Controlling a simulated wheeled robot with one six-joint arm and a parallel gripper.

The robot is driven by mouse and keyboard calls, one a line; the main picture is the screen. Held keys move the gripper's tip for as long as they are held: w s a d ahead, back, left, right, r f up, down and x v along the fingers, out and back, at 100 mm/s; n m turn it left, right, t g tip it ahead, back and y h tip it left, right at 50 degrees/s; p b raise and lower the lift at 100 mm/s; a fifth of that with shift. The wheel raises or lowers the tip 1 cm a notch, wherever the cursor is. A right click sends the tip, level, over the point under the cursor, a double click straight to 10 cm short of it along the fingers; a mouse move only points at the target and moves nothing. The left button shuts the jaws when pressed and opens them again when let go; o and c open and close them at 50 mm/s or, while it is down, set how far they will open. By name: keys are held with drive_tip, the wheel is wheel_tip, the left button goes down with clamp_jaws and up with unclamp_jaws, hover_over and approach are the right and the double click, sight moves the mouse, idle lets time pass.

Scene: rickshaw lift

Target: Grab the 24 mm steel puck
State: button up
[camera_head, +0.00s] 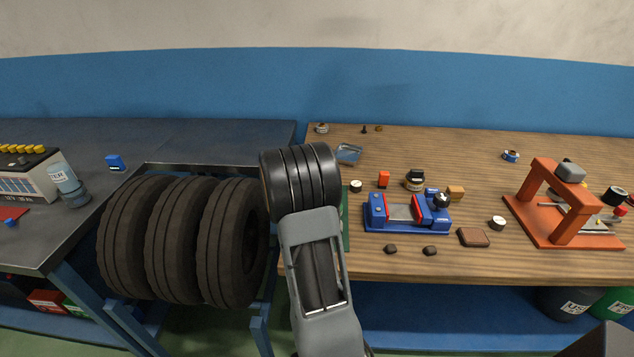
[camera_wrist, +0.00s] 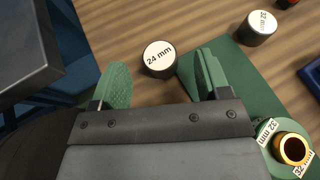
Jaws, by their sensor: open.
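The 24 mm steel puck (camera_wrist: 159,60) is a short dark cylinder with a white top labelled "24 mm". In the wrist view it stands on the wooden bench, just beyond my gripper (camera_wrist: 164,80) and between the lines of its two green fingers. The gripper is open and empty, with no visible contact with the puck. The puck's right side is close to the edge of a green mat (camera_wrist: 238,75) and to the right finger. In the head view my arm hides the gripper, and I cannot make out the 24 mm puck.
A labelled ring with a brass-coloured centre (camera_wrist: 292,148) is right of the gripper. A dark metal table edge (camera_wrist: 25,60) is at left. A blue vise (camera_head: 406,212) and an orange press (camera_head: 566,205) stand further right.

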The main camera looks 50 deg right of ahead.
drive_tip(key=shift+x, duration=1)
drive_tip(key=shift+c, duration=0.4)
drive_tip(key=c, duration=1.1)
